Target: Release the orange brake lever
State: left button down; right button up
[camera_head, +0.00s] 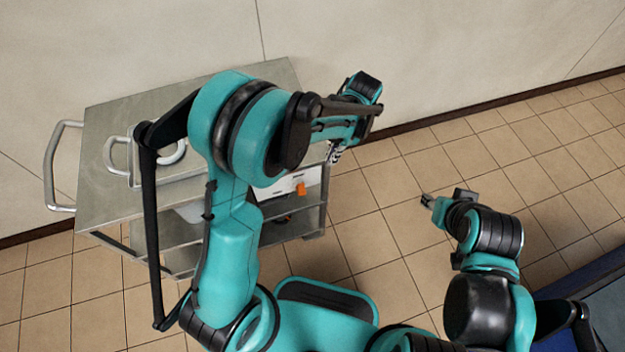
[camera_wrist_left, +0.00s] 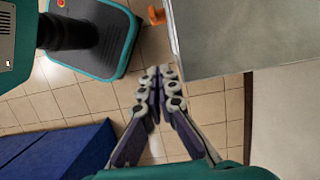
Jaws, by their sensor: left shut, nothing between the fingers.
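A small orange part (camera_head: 300,189), which looks like the brake lever, shows at the right side of the metal cart (camera_head: 118,196). In the left wrist view an orange piece (camera_wrist_left: 156,15) sticks out from the cart's edge near the top. My left gripper (camera_head: 333,155) is just beyond the cart's right end, partly hidden behind its own wrist. In the wrist view its fingers (camera_wrist_left: 159,72) are closed together, empty, and apart from the orange piece. My right gripper (camera_head: 428,201) is over the floor, away from the cart; its finger gap is too small to judge.
The cart has a push handle (camera_head: 57,165) at left and lower shelves. My left arm hides much of its top. A wall (camera_head: 400,60) stands behind. Tiled floor (camera_head: 380,240) is free right of the cart. A blue object (camera_wrist_left: 65,150) lies at the wrist view's lower left.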

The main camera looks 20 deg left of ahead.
aim_at(301, 187)
pick_arm(q)
jog(key=s+a+f+b, duration=0.1)
jog(key=f, duration=0.2)
jog(key=s+a+f+b, duration=0.1)
jog(key=a+f+b, duration=0.1)
jog(key=f, duration=0.1)
jog(key=s+a+f+b, duration=0.1)
jog(key=f, duration=0.2)
jog(key=shift+a+f+b, duration=0.3)
jog(key=shift+f+b, duration=0.05)
jog(key=shift+f, duration=0.05)
jog(key=shift+s+a, duration=0.3)
jog(key=shift+a, duration=0.1)
jog(key=shift+r, duration=0.1)
